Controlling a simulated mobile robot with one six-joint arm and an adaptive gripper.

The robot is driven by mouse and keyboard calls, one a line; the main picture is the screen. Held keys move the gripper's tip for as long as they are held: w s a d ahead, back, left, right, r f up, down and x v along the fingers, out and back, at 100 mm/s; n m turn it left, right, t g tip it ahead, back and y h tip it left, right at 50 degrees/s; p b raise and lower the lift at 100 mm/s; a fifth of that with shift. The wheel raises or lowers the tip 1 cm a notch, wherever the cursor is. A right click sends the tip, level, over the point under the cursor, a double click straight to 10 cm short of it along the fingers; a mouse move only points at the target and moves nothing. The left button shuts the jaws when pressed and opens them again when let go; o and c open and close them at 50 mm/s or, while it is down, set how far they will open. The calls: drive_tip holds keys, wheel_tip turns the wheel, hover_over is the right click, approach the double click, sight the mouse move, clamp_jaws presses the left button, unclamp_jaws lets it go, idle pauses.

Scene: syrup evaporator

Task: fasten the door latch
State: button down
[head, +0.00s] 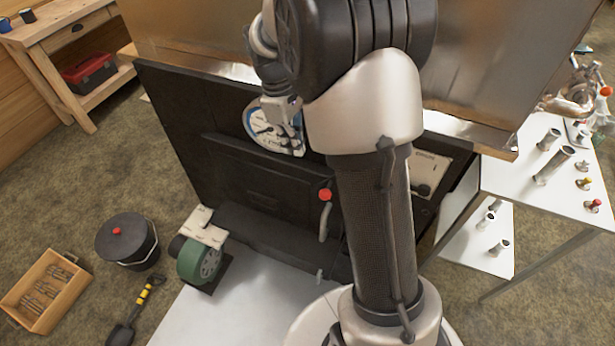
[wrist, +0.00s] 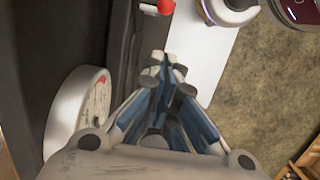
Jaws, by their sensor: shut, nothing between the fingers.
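The door (head: 255,178) is a raised black panel on the front of the black evaporator firebox. At its right edge is the latch (head: 324,222), a grey lever with a red knob (head: 325,195) at its upper end. I cannot tell whether the lever engages a catch. My gripper (head: 292,138) is shut and empty in front of the round dial, above and left of the knob. In the wrist view my closed fingertips (wrist: 165,65) point toward the red knob (wrist: 158,6), apart from it. The lever is mostly hidden there.
A round white dial (head: 262,118) is close by my gripper; its rim (wrist: 68,112) shows in the wrist view. A green blower (head: 200,262) stands low in front of the firebox. A black lidded pot (head: 127,240) and wooden crate (head: 47,290) are on the floor; a white table (head: 520,195) is right.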

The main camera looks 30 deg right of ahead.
drive_tip(key=shift+f, duration=0.1)
drive_tip(key=s+d+f+b, duration=0.1)
drive_tip(key=s+f+b, duration=0.1)
drive_tip(key=f, duration=0.4)
drive_tip(key=s+d+f+b, duration=0.1)
drive_tip(key=d+f+b, duration=0.1)
drive_tip(key=f, duration=0.4)
drive_tip(key=shift+s+b, duration=0.4)
drive_tip(key=shift+b, duration=0.15)
drive_tip(key=shift+s+d+t+y, duration=0.25)
drive_tip(key=shift+s+t+y, duration=0.05)
